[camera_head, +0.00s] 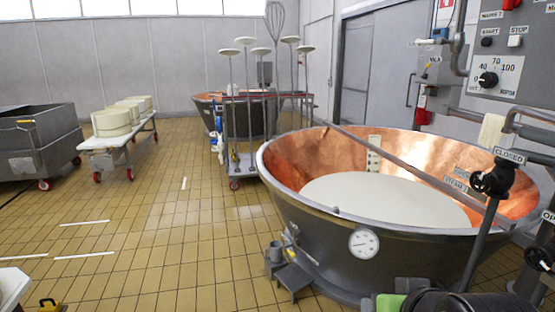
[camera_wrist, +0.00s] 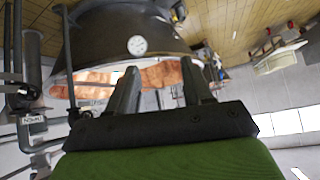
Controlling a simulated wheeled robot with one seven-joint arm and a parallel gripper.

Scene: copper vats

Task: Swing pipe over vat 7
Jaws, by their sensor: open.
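A large vat (camera_head: 330,222) with a copper inside and a dark grey outside stands at the right, holding white liquid (camera_head: 385,198). No vat number is readable. It also shows in the wrist view (camera_wrist: 115,35), upside down. A long grey bar or pipe (camera_head: 415,175) lies across above the vat from the far left rim to the right. I cannot tell whether it is the swing pipe. A bent grey pipe (camera_head: 512,118) sticks out at the right wall. My gripper (camera_wrist: 160,76) is open and empty, with the vat beyond its fingers in the wrist view.
A black valve handwheel (camera_head: 495,182) with a CLOSED label stands at the vat's right. A control panel (camera_head: 497,60) hangs above. A trolley of discs on poles (camera_head: 240,165) and another vat (camera_head: 207,103) stand behind. Tiled floor (camera_head: 150,230) at left is mostly free.

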